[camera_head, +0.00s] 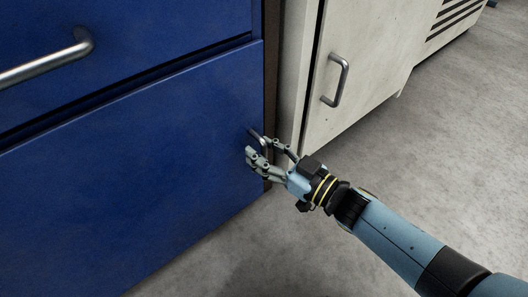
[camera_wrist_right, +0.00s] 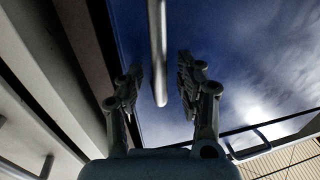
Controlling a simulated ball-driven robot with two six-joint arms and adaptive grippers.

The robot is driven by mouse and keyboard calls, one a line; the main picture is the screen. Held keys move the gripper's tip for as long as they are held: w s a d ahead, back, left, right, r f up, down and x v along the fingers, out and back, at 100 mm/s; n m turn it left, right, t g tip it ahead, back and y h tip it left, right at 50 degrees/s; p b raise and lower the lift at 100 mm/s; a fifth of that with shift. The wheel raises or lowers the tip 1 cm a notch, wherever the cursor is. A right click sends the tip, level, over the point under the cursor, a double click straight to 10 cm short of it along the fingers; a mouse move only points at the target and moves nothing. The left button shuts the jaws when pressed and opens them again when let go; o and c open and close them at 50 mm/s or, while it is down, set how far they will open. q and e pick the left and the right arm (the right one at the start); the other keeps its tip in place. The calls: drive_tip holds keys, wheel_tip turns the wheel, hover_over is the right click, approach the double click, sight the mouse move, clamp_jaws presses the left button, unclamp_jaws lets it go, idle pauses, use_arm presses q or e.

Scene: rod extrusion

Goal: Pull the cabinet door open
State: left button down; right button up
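The lower blue cabinet front (camera_head: 140,180) sits flush and closed in the cabinet. Its metal handle (camera_head: 255,134) is at the right edge, mostly hidden behind my right gripper (camera_head: 260,149). In the right wrist view the handle bar (camera_wrist_right: 157,45) runs between the two fingers of the right gripper (camera_wrist_right: 159,78). The fingers are spread, with a visible gap on each side of the bar, so the gripper is open around it without gripping. My left gripper is not in view.
Above is another blue front (camera_head: 150,40) with a long metal handle (camera_head: 50,65). To the right stands a white cabinet (camera_head: 365,40) with its own handle (camera_head: 338,80), close beside my gripper. Grey floor (camera_head: 440,170) is clear at the right.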

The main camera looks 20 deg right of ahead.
clamp_jaws()
idle(0.6)
